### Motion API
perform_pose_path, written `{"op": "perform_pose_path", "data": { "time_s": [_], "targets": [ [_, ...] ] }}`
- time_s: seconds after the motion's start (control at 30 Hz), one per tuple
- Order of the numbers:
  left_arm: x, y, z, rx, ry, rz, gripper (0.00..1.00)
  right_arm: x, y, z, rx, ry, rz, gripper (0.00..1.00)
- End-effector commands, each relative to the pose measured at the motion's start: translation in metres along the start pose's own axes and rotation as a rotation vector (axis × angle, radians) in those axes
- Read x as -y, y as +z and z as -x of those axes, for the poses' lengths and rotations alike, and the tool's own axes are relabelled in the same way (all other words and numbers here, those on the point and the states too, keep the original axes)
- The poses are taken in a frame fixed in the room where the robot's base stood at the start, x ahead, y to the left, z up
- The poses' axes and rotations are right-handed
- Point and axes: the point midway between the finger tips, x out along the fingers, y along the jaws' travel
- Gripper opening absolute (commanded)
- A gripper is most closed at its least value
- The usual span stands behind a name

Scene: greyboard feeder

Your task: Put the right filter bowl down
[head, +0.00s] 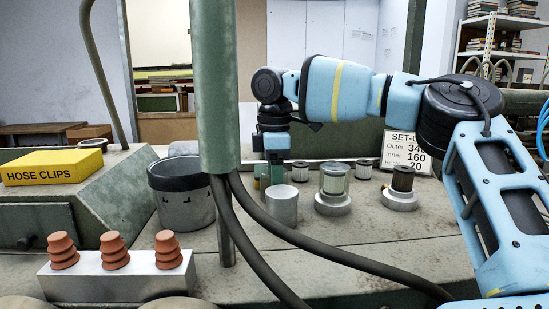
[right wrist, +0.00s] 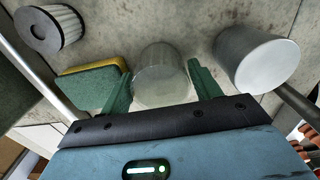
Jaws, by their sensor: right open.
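My right gripper (head: 275,168) reaches down behind a grey metal cup (head: 282,205) on the bench. In the right wrist view its green fingers (right wrist: 160,84) are open on either side of a clear bowl (right wrist: 162,68), which appears to stand on the bench. I cannot tell whether a finger touches it. In the head view the bowl is hidden or too small to make out. My left gripper is out of view.
The metal cup (right wrist: 258,60) is close beside the right finger. A yellow and green sponge (right wrist: 92,86) and a pleated filter (right wrist: 50,29) lie on the other side. A green post (head: 214,85) and black hoses (head: 310,238) cross in front.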

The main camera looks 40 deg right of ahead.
Motion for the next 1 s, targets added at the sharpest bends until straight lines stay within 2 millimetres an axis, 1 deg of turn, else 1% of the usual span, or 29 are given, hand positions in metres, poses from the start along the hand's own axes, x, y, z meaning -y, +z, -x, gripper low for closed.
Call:
{"op": "perform_pose_path", "data": {
  "time_s": [0.17,0.4,0.5,0.6,0.73,1.0],
  "targets": [
    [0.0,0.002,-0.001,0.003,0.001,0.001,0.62,-0.001,-0.001,0.027,-0.001,0.005,-0.001,0.63],
    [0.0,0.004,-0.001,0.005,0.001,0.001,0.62,-0.001,-0.001,0.076,-0.001,0.004,-0.002,0.63],
    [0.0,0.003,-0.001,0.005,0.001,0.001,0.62,0.0,-0.001,0.093,-0.001,0.002,0.0,0.63],
    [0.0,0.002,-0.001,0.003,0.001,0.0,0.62,0.0,-0.001,0.105,0.001,0.001,0.0,0.63],
    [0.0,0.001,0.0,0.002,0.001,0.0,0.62,0.0,0.0,0.114,0.0,0.0,-0.001,0.63],
    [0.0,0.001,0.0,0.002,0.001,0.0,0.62,0.0,-0.001,0.119,0.0,-0.002,0.002,0.63]
  ]
}}
